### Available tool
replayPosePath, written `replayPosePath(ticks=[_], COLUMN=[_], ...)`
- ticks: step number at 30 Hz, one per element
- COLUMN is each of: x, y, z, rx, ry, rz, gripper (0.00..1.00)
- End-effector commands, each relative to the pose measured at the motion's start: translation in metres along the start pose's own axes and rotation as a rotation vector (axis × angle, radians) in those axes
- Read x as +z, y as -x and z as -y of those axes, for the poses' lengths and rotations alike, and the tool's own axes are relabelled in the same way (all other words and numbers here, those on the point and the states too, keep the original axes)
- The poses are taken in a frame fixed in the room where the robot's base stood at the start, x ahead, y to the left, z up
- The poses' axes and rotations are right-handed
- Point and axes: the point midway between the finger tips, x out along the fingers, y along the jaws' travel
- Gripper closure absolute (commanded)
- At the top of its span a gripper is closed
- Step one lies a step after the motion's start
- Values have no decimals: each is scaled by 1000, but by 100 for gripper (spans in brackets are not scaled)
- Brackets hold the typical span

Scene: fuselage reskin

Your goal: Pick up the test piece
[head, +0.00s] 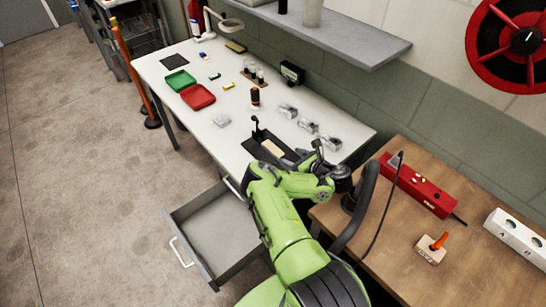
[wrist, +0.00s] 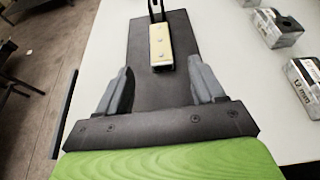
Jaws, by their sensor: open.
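A cream strip with small round marks, which looks like the test piece (wrist: 161,45), lies on a dark plate (wrist: 147,92) in the wrist view. It also shows in the head view as a small pale piece (head: 272,148) on the white bench. My gripper (wrist: 159,78) is open, its two grey fingers pointing at the strip from the near side. The strip is beyond the fingertips and nothing is between them. A thin black upright stands at the strip's far end. In the head view my green arm hides part of the plate.
Red (head: 197,97) and green (head: 180,81) trays are farther back. An open drawer (head: 217,232) juts out below the bench. A wooden table (head: 400,265) stands at right.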

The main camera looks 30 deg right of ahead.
Motion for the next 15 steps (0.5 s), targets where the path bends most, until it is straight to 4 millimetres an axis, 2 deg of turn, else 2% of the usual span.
replayPosePath(ticks=[1, 2, 11, 15], x=[-15, -20, -13, -12], y=[-6, -8, -32, -62], z=[0, 0, 0, -1], rx=[-1, -1, 0, 4], ry=[-1, -1, 1, 3], rz=[1, 2, 3, -1], gripper=[32, 32, 32, 32])
